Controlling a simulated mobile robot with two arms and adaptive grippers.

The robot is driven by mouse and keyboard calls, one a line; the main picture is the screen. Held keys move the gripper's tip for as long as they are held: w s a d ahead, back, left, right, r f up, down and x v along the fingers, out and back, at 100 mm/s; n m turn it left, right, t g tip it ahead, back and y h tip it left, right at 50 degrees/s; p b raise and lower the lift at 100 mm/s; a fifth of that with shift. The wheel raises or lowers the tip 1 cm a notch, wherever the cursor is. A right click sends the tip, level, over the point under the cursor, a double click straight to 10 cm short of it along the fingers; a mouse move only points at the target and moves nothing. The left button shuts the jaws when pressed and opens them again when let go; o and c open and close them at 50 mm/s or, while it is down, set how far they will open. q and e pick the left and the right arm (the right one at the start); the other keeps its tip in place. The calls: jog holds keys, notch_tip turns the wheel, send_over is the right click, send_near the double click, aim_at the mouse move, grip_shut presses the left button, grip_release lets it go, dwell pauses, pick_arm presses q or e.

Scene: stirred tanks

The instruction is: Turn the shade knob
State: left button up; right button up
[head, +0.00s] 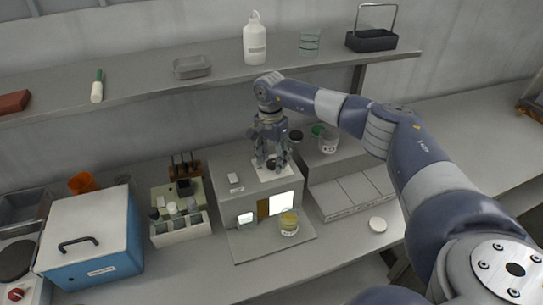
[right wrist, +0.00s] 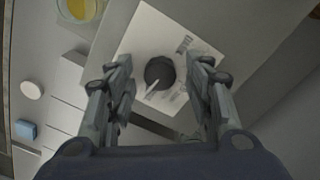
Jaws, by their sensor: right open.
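The shade knob (right wrist: 160,73) is a dark round knob with a pale pointer line, set on a white plate (right wrist: 142,36) in the right wrist view. In the head view the knob (head: 271,164) is partly hidden by the gripper, on top of a grey box (head: 217,171). My right gripper (head: 271,160) points down over it. In the right wrist view its open fingers (right wrist: 160,72) stand on either side of the knob, with a visible gap on both sides. I cannot tell whether the fingertips are level with the knob. My left gripper is not in view.
The grey box has lit openings in front, with a jar of yellow liquid (head: 289,223) before them. A small white switch (head: 233,178) sits on its top. Jars (head: 328,143) stand right behind. A blue box (head: 90,240) is at left. A shelf (head: 140,87) runs above.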

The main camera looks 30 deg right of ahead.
jog(key=c, duration=1.1)
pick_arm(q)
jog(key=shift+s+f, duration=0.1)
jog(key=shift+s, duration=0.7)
